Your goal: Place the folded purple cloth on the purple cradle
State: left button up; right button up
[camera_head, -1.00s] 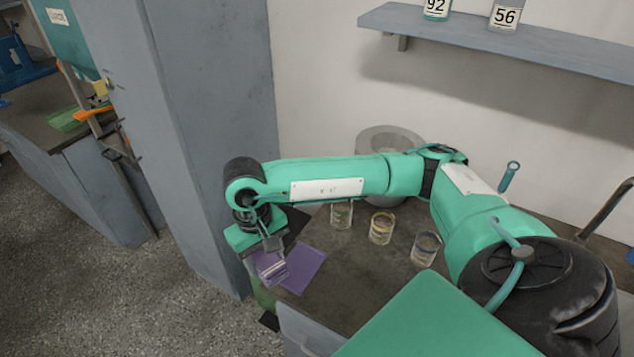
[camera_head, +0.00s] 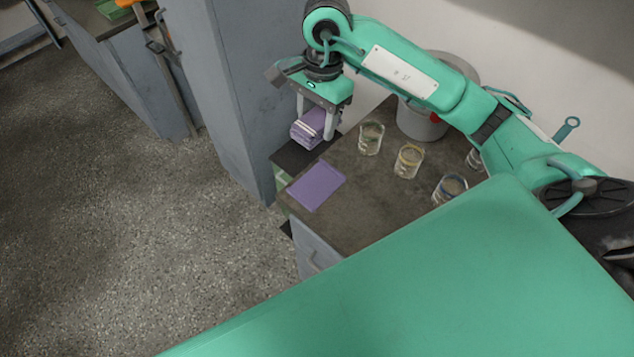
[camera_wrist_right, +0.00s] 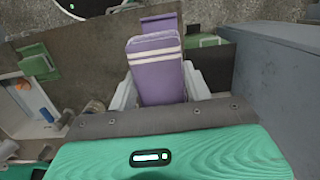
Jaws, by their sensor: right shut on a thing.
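The folded purple cloth (camera_head: 308,130), with pale stripes, is held between the fingers of my right gripper (camera_head: 315,121). In the right wrist view the cloth (camera_wrist_right: 158,75) stands out between both pale fingers. A flat purple rectangle (camera_head: 316,186), which I take for the purple cradle, lies on the dark counter near its left edge. The cloth is apart from it, beyond it and seemingly higher. A purple strip (camera_wrist_right: 159,22) past the cloth in the wrist view may be the same piece. My left gripper is not in view.
Several glass beakers, one with a yellow band (camera_head: 408,161), stand on the counter (camera_head: 365,205) right of the purple rectangle. A grey bucket (camera_head: 418,122) stands behind them. A tall grey cabinet (camera_head: 222,100) rises close left of my gripper.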

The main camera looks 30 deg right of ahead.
jog(key=shift+f, duration=0.3)
notch_tip(320, 180, down, 7)
jog(key=p, duration=0.2)
send_over(316, 186)
jog(key=f, duration=0.7)
jog(key=shift+w+d+f+p, duration=0.15)
jog(key=shift+d+p, duration=0.05)
jog(key=shift+p, duration=0.15)
jog(key=shift+f, duration=0.5)
notch_tip(316, 186, down, 4)
jog(key=shift+p, duration=0.45)
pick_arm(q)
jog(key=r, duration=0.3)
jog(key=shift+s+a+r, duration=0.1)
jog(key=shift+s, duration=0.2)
